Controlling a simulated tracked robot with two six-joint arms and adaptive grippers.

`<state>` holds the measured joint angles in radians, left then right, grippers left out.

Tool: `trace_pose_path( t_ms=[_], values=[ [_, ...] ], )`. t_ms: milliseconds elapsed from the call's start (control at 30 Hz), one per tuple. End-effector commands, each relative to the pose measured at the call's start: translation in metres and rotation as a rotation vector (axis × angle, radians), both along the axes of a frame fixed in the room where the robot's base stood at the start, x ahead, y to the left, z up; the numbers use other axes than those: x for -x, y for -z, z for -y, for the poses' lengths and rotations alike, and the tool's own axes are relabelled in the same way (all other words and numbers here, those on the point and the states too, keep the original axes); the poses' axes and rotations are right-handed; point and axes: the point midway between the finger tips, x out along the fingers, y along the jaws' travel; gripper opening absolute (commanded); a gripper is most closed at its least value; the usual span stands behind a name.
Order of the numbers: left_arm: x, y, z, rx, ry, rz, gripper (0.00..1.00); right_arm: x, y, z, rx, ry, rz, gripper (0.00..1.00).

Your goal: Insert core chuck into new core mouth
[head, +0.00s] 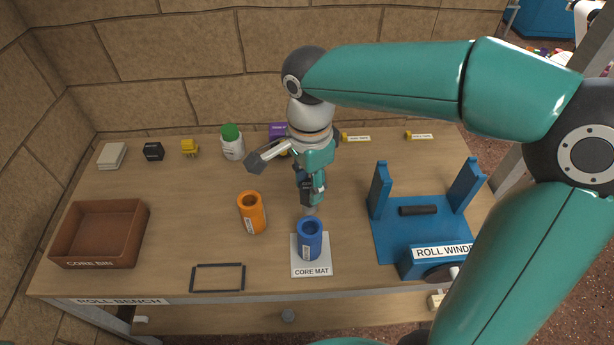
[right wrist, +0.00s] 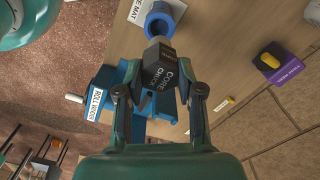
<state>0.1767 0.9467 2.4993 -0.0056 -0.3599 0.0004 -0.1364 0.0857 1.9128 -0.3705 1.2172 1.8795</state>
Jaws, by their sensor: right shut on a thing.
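A blue core (head: 309,240) stands upright on the white core mat (head: 322,268), with its open mouth up. My right gripper (head: 309,190) is above it and shut on the dark core chuck (right wrist: 165,75), whose label shows in the right wrist view. The chuck's pale tip (head: 310,211) is just above or at the core's mouth. In the right wrist view the tip lies over the near rim of the blue core (right wrist: 161,29). I cannot tell whether the tip has entered the mouth. My left gripper is not in view.
An orange core (head: 251,213) stands left of the mat. A brown core bin (head: 98,235) is at the far left, and an empty black frame (head: 218,266) lies near the front edge. The blue roll winder (head: 395,230) stands at the right. A green-capped bottle (head: 232,143) is behind.

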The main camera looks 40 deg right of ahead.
Motion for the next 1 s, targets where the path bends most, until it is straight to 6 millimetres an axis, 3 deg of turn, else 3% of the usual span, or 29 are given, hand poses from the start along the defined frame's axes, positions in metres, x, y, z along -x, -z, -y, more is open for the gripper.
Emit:
trace_pose_path(
  t_ms=[367, 1000],
  values=[
    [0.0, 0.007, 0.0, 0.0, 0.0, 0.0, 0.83, 0.0, 0.008, 0.001, 0.001, 0.002, 0.001, 0.0],
    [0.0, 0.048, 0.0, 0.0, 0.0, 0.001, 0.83, 0.0, 0.057, 0.001, 0.001, 0.002, 0.001, 0.0]
  ],
)
